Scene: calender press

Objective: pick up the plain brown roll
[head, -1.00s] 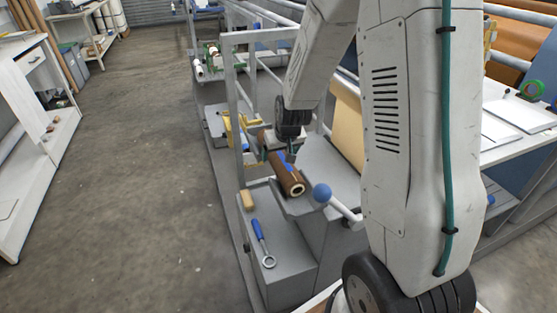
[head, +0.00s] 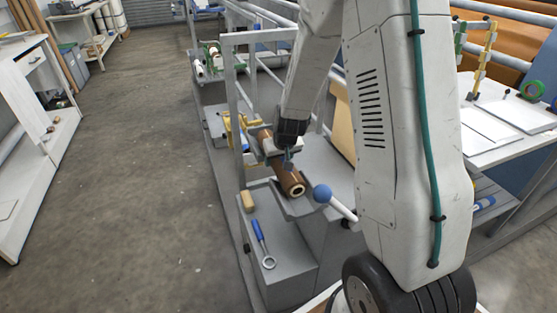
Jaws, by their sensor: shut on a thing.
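The plain brown roll (head: 286,179) lies lengthwise on a grey ledge of the press, its pale hollow end facing me. My gripper (head: 286,160) is over the far part of the roll and is shut on it. The fingertips are small and partly hidden by the wrist and the roll. I cannot tell whether the roll is clear of the ledge.
A lever with a blue ball (head: 322,193) stands just right of the roll's near end. A blue-handled wrench (head: 262,245) and a tan block (head: 247,201) lie on the lower grey shelf. A yellow item (head: 228,130) sits behind. The floor at left is clear.

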